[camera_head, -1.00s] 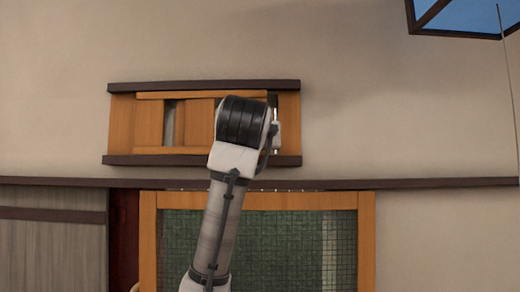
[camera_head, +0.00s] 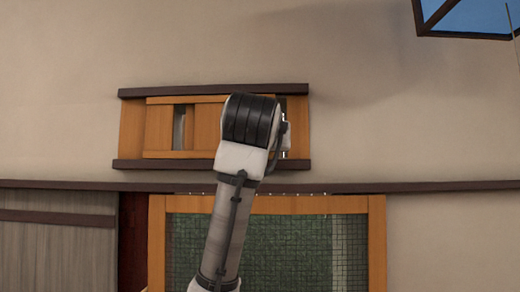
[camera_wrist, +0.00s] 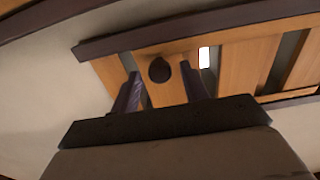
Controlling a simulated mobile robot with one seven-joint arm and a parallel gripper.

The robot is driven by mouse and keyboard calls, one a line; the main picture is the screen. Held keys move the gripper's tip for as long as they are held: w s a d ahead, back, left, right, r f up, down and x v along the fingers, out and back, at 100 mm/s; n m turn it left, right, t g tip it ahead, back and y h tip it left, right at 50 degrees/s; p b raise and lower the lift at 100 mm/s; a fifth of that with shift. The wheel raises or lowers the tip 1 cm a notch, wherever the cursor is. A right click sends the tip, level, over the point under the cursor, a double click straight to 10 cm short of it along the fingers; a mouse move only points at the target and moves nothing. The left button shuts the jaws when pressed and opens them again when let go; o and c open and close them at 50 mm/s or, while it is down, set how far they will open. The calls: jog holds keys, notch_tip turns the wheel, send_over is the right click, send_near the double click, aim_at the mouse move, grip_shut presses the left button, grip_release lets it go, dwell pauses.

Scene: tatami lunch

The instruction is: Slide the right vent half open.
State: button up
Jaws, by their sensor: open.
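The vent is an orange wooden panel (camera_head: 158,128) between dark rails, high on the wall in the head view. It has a narrow grey slot left of centre, and my arm covers much of its right part. In the wrist view, the panel (camera_wrist: 165,93) carries a dark round knob (camera_wrist: 159,69). My gripper (camera_wrist: 160,71) is open, with one dark finger on each side of the knob. Small gaps seem to show beside the knob; I cannot tell whether the fingers touch it. The gripper's fingers are hidden behind my arm in the head view.
A dark upper rail (camera_head: 213,90) and lower rail (camera_head: 145,164) bound the vent. A long dark beam (camera_head: 430,187) runs below, above an orange-framed green screen (camera_head: 376,240). A bright slot (camera_wrist: 204,57) lies right of the knob.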

jog(key=s+b, duration=0.4)
jog(key=s, duration=0.7)
jog(key=shift+s, duration=0.4)
